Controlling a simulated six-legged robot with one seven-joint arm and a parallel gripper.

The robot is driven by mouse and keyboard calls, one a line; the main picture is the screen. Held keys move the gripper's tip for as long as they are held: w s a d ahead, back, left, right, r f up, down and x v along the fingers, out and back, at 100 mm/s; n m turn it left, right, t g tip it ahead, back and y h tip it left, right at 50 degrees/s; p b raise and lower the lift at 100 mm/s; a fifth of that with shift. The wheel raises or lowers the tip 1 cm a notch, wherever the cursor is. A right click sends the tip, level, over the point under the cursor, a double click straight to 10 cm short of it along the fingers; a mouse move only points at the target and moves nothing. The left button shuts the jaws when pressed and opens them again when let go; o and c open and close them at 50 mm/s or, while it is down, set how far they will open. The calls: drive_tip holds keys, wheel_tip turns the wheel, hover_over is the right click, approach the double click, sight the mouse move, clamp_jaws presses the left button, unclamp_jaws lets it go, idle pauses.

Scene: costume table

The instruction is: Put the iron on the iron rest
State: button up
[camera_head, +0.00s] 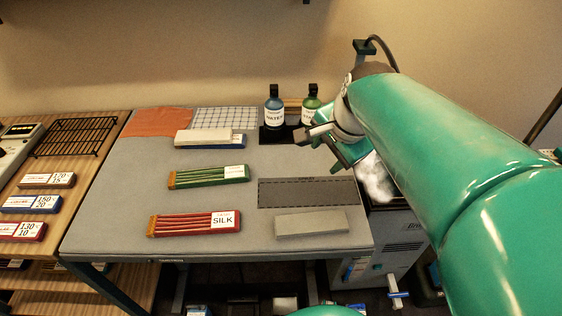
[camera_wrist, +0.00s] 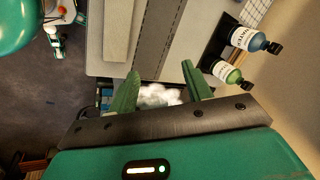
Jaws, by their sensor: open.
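My gripper (camera_wrist: 159,70) is open, with its two green fingers apart and no object clearly held between them. In the head view my gripper (camera_head: 330,143) hangs near the right edge of the grey table, beside the bottles. A white, cloudy patch (camera_head: 376,180) shows just below it, at the top of a grey machine (camera_head: 385,240). The same white patch shows between the fingers in the wrist view (camera_wrist: 157,95). I cannot clearly make out the iron or the iron rest. My arm hides much of the right side.
The grey table (camera_head: 120,205) carries a green bundle (camera_head: 208,176), a red SILK bundle (camera_head: 195,223), a pale block stack (camera_head: 203,137), a dark mat (camera_head: 300,192) and a grey block (camera_head: 311,224). A blue bottle (camera_head: 274,108) and a green bottle (camera_head: 310,105) stand at the back.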

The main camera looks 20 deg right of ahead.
drive_tip(key=s+a+f+n+t, duration=0.1)
drive_tip(key=s+a+n, duration=0.6)
drive_tip(key=n, duration=0.7)
drive_tip(key=shift+s+a+n, duration=0.15)
drive_tip(key=shift+a+n, duration=0.25)
drive_tip(key=shift+a, duration=0.85)
drive_tip(key=shift+s, duration=0.15)
